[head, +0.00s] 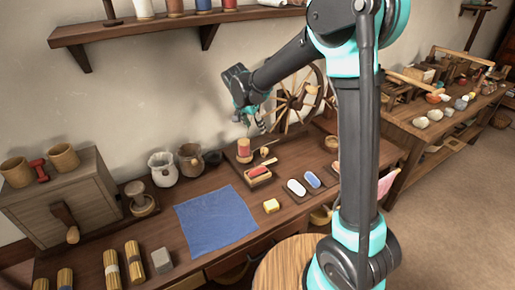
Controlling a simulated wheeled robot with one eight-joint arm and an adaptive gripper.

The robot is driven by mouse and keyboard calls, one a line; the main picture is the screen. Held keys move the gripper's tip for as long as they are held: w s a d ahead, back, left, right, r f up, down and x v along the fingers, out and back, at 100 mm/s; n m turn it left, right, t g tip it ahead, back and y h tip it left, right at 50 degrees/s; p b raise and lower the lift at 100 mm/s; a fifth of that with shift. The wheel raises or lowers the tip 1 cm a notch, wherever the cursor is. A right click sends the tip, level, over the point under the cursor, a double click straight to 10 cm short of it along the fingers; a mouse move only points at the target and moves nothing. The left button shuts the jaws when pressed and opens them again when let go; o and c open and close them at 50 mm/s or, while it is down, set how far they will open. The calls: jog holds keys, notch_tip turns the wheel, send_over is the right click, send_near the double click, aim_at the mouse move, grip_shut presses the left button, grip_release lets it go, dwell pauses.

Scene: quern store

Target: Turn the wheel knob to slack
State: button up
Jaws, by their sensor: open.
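A dark wooden spinning wheel (283,104) stands at the back of the bench against the wall, partly hidden by my arm. A small pale rounded piece (312,89) shows on its right side; I cannot tell whether it is the wheel knob. No slack marking can be made out. My gripper (260,124) is open and empty, pointing down just left of the wheel. It is above the bench, near a red-topped spool on a wooden block (244,150), and appears apart from both.
A blue cloth (216,220), a yellow block (271,206) and two oval-faced pieces (296,188) lie on the bench. Jars (163,169) and a wooden box (65,207) stand left. A shelf (150,28) hangs above. A second laden bench (440,118) is at right.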

aim_at(264, 149)
jog(key=x, duration=1.6)
jog(key=shift+d+f, duration=0.15)
jog(key=shift+f, duration=0.25)
jog(key=shift+c, duration=0.3)
jog(key=c, duration=1.1)
